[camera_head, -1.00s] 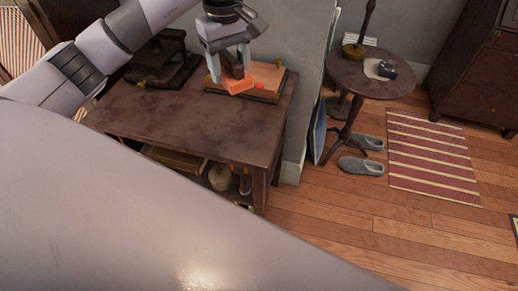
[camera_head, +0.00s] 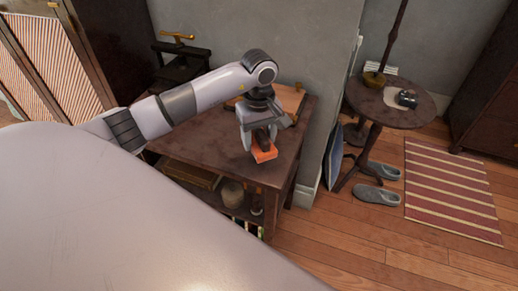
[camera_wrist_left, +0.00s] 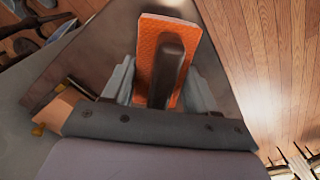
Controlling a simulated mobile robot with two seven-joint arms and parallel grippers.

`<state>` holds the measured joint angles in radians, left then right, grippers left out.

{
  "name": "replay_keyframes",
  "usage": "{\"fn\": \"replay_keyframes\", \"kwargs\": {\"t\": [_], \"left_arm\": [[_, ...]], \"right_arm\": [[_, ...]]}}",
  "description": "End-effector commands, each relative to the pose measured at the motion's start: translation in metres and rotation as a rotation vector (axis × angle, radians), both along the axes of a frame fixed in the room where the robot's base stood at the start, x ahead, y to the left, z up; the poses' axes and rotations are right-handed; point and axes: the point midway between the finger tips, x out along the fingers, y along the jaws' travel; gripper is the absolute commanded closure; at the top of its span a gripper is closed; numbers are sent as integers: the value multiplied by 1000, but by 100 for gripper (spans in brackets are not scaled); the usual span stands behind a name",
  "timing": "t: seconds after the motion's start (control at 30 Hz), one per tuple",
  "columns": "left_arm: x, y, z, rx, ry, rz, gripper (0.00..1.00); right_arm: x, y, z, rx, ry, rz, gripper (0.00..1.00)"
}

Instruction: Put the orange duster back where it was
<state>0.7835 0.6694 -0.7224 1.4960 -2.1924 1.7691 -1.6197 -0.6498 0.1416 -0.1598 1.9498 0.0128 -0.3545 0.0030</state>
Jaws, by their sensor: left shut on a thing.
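The orange duster (camera_head: 264,155) has a flat orange pad and a dark handle. My left gripper (camera_head: 259,138) is shut on the duster's handle and holds it over the front right part of the dark wooden table (camera_head: 210,150). In the left wrist view the duster (camera_wrist_left: 148,42) sits between the fingers of the left gripper (camera_wrist_left: 162,88), its handle toward the camera. I cannot tell from the head view how high the pad is above the table. My right gripper is not in view.
A wooden board or box (camera_head: 291,98) lies at the table's back right, partly behind my left arm. A dark press (camera_head: 178,62) stands at the back left. A lower shelf holds a round pot (camera_head: 232,193). A round side table (camera_head: 390,108) stands right, with slippers (camera_head: 376,195) below.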

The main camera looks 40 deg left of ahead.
Motion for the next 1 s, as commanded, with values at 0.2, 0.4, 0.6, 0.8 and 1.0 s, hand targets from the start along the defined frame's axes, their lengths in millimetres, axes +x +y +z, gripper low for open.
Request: {"fn": "replay_keyframes", "kwargs": {"t": [0.2,0.4,0.6,0.8,1.0], "left_arm": [[0,0,-16,-1,2,0,71],[0,0,-45,-2,2,1,71],[0,0,-49,0,-2,0,71],[0,0,-54,0,-1,-1,71],[0,0,-52,0,0,0,17]], "right_arm": [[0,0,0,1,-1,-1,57],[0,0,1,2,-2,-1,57],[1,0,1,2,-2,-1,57],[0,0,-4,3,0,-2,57],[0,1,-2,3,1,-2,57]]}}
